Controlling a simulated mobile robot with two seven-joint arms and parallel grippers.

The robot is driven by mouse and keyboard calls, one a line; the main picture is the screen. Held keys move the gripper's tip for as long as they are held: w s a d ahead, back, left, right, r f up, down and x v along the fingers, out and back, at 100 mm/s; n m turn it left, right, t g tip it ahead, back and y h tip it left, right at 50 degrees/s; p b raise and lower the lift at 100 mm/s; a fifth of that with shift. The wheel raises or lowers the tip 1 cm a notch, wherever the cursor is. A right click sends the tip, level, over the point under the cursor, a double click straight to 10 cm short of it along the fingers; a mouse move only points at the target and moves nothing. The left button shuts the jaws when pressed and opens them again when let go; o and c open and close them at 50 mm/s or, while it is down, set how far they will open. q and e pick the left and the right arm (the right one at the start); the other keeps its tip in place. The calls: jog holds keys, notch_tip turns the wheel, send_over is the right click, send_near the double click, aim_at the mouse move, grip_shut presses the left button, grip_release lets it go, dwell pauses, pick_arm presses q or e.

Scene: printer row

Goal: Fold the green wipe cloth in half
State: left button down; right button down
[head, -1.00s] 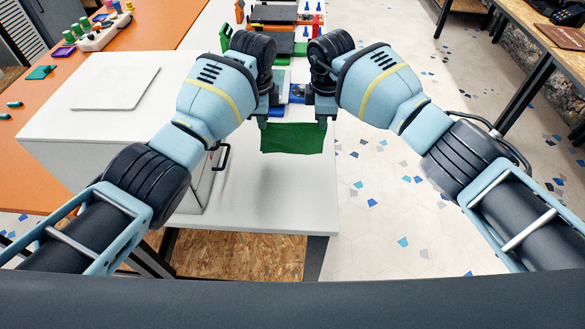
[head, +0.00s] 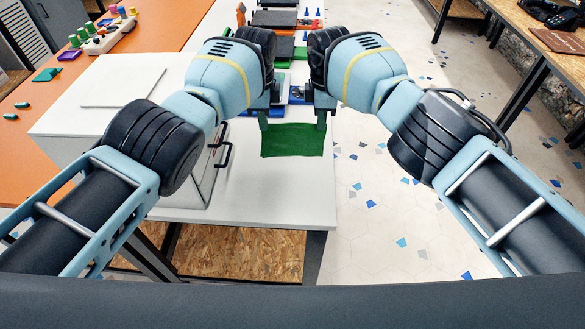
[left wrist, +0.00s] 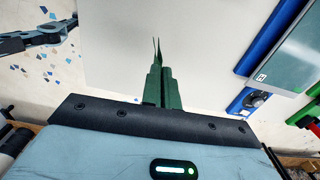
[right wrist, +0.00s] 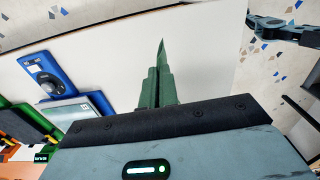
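The green wipe cloth (head: 293,142) is stretched between my two grippers at the front of the white table in the head view. My left gripper (head: 263,123) is shut on its left far corner and my right gripper (head: 321,122) on its right far corner. In the left wrist view the cloth (left wrist: 157,52) shows nearly edge-on beyond the closed fingers, with two thin tips. In the right wrist view the cloth (right wrist: 160,56) is a narrow spike beyond the closed fingers. I cannot tell whether its near edge touches the table.
A large white box with a black handle (head: 222,156) stands left of the cloth. Blue and grey items (head: 283,90) lie on the white table (head: 270,200) behind the grippers. The table's right edge is close to the cloth, with open floor beyond. An orange table is at left.

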jog(key=shift+w+f, duration=0.15)
jog(key=shift+w, duration=0.05)
